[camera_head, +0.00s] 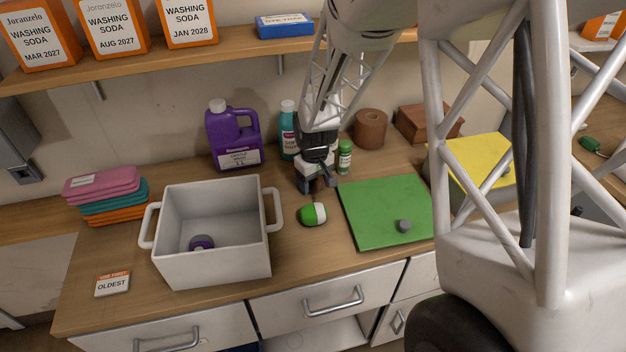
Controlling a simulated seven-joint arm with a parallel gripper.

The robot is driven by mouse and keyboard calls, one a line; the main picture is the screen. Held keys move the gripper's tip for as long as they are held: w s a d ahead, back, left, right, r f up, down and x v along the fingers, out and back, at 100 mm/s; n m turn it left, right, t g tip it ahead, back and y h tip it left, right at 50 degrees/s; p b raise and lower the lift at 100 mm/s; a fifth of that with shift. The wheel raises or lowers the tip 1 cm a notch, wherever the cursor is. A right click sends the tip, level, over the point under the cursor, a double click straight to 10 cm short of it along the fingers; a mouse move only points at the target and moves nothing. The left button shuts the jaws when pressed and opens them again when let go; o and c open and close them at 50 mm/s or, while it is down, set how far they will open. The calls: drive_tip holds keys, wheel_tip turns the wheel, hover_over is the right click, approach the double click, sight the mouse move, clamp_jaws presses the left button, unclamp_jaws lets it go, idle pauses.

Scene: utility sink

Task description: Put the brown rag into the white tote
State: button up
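The white tote (212,268) stands on the wooden counter at the left, open at the top, with a handle on each side. A small purple and grey item (201,243) lies inside it. My gripper (318,184) points down near the counter, to the right of the tote and behind the green and white item. Something small and dark brown shows between or just behind its fingers; I cannot tell if it is the brown rag or if it is gripped. A brown roll (370,128) and a reddish-brown block-like thing (428,123) stand by the wall.
A purple jug (234,138), a teal bottle (288,130) and a small green bottle (344,157) stand near my gripper. A green and white rounded item (312,214) lies between tote and green mat (376,222). Folded cloths (104,193) are stacked left. My arm covers the right side.

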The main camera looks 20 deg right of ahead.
sight(314, 182)
drive_tip(key=c, duration=0.4)
drive_tip(key=shift+r, duration=0.15)
wheel_tip(314, 182, up, 10)
idle(0.6)
idle(0.4)
